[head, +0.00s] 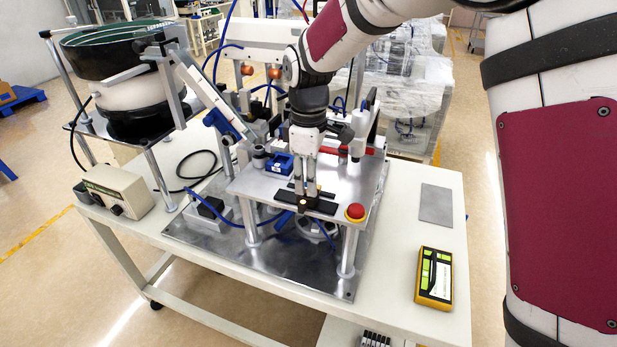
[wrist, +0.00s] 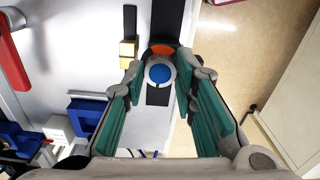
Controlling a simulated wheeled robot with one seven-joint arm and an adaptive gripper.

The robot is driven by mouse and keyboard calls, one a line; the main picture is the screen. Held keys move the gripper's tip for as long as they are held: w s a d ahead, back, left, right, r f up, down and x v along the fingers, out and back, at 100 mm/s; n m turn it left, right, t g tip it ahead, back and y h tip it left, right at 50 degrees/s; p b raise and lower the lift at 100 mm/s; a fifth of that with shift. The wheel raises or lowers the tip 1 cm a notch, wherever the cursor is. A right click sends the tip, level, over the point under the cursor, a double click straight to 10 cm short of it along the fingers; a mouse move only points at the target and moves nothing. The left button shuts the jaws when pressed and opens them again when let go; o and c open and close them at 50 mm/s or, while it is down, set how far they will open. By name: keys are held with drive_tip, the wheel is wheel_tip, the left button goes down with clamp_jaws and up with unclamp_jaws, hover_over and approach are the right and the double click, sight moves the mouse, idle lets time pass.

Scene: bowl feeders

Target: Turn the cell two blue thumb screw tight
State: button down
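The blue thumb screw (wrist: 160,73) shows in the wrist view as a round blue cap in a pale ring, on a black strip. My gripper (wrist: 160,68) has one fingertip at its left side and one at its right. I cannot tell whether the fingertips press on it. In the head view my gripper (head: 306,196) points down at a black fixture (head: 325,205) on the raised metal plate (head: 255,185). The blue cap is not clear in the head view.
A red push button (head: 355,212) stands to the right of the fixture. A blue block (head: 279,165) sits to the left on the plate. A yellow handheld device (head: 434,278) and a grey sheet (head: 437,205) lie on the white table. A bowl feeder (head: 120,65) stands at left.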

drive_tip(key=shift+m, duration=0.3)
drive_tip(key=m, duration=0.3)
drive_tip(key=shift+m, duration=0.3)
drive_tip(key=shift+m+p, duration=0.4)
drive_tip(key=shift+m, duration=1.6)
drive_tip(key=c, duration=1.3)
unclamp_jaws()
